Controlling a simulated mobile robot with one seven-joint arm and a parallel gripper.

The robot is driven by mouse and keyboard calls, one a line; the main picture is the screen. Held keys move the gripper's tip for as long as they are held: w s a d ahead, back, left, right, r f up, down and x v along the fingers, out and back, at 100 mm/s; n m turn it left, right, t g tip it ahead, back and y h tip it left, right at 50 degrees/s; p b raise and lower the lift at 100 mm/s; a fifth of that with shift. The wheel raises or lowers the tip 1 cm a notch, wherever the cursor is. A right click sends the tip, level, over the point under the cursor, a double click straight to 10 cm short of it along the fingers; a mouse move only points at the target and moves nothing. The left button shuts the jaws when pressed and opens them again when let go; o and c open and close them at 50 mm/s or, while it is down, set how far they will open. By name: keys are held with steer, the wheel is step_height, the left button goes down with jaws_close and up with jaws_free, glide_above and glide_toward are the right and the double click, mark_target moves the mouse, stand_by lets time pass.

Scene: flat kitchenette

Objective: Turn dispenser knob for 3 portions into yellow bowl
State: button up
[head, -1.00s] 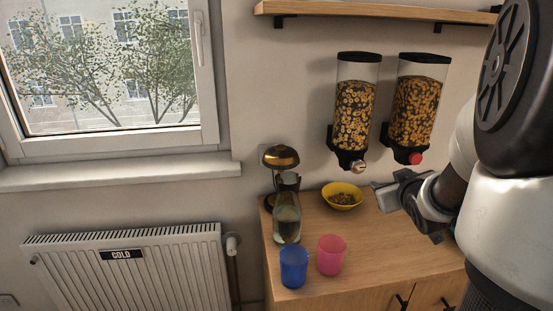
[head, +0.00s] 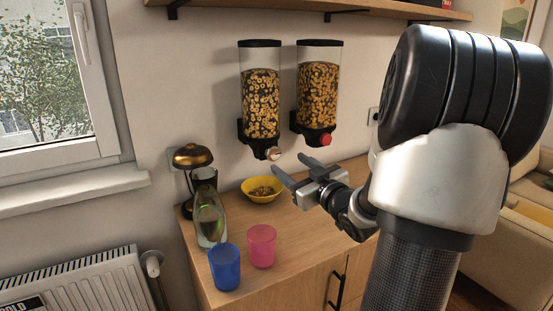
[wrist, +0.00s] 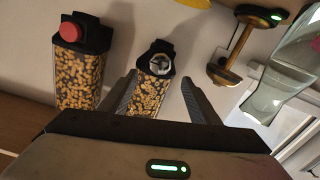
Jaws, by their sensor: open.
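Two wall-mounted cereal dispensers hang side by side. The left dispenser (head: 260,100) holds ring-shaped cereal and has a pale knob (head: 276,155). The right dispenser (head: 318,95) has a red knob (head: 325,139). The yellow bowl (head: 262,190) sits on the counter below the left dispenser, with some cereal in it. My gripper (head: 287,166) is open and empty, a little right of and below the pale knob. In the wrist view the picture is upside down; the pale knob (wrist: 159,64) lies ahead between the fingers, apart from them, and the red knob (wrist: 70,32) is to the left.
A glass carafe (head: 210,218) and a brass-domed lamp (head: 193,156) stand left of the bowl. A blue cup (head: 225,267) and a pink cup (head: 262,246) stand at the counter's front. A wooden shelf (head: 330,8) runs above the dispensers.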

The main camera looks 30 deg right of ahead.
mark_target(274, 153)
steer(key=w+b, duration=0.1)
steer(key=w, duration=0.7)
steer(key=shift+w+d, duration=0.2)
steer(key=c, duration=1.1)
